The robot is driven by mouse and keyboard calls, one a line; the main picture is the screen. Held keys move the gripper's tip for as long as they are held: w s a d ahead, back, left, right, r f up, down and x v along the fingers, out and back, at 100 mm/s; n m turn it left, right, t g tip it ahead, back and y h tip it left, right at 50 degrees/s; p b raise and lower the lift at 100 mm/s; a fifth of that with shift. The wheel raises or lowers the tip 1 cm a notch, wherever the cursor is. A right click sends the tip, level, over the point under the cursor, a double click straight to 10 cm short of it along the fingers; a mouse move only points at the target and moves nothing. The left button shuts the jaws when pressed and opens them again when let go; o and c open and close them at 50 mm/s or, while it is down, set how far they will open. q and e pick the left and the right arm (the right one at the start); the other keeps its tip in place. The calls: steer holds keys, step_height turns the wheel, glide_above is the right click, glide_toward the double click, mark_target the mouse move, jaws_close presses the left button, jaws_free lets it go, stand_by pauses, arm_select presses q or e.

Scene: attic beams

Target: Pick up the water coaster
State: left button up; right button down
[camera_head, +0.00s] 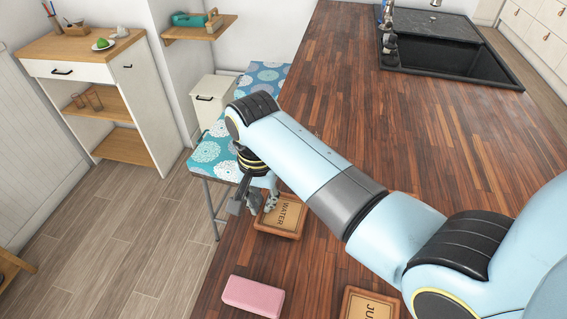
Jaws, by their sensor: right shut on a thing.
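The water coaster (286,217) is a square, tan and brown piece marked "WATER", at the left edge of the wooden counter. My right gripper (256,203) reaches down from the arm above and is shut on the coaster's left side. I cannot tell whether the coaster rests on the counter or is slightly above it. My left gripper is not in view.
A pink block (252,296) and a second coaster marked "JU" (371,304), partly cut off, lie nearer on the counter (345,80). A black sink (445,58) is at the far right. A patterned bench (215,150) stands left of the counter.

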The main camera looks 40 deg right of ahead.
steer(key=shift+r, duration=2.5)
